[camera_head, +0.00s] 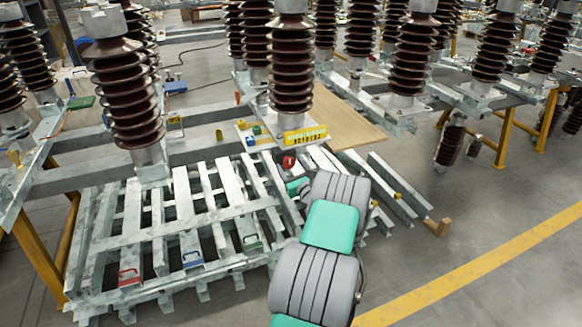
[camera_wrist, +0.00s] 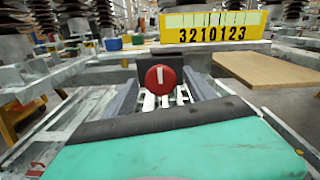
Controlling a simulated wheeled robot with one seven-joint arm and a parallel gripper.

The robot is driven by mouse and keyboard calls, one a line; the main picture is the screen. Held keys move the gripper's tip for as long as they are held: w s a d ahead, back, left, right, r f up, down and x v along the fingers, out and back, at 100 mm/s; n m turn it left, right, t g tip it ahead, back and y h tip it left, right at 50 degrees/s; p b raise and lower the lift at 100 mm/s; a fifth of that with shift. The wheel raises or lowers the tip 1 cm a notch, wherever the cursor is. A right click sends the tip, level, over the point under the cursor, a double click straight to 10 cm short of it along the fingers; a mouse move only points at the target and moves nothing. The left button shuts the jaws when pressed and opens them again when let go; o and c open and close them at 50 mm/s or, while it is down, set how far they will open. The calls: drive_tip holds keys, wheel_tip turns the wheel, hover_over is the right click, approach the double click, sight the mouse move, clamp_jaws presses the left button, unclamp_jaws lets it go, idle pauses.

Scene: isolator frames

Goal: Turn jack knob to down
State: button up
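The jack knob (camera_wrist: 160,80) is a round red knob with a short white mark, which stands upright and near the top of its face in the wrist view. In the head view the knob (camera_head: 289,161) shows small, below the yellow number plate. My gripper (camera_wrist: 160,88) is open, with one dark finger left of the knob and one right of it. Gaps show between the fingers and the knob, so it does not look gripped. I cannot tell how deep the fingertips reach. In the head view my arm hides most of the gripper.
A yellow plate reading 3210123 (camera_wrist: 212,32) is just above the knob. A wooden board (camera_head: 345,118) lies to the right. Brown ribbed insulators (camera_head: 128,95) stand on the steel frames around. Steel bars (camera_head: 180,195) lie to the left of my arm.

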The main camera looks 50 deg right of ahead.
drive_tip(key=v, duration=0.7)
drive_tip(key=shift+s+a, duration=0.2)
drive_tip(key=shift+s, duration=0.15)
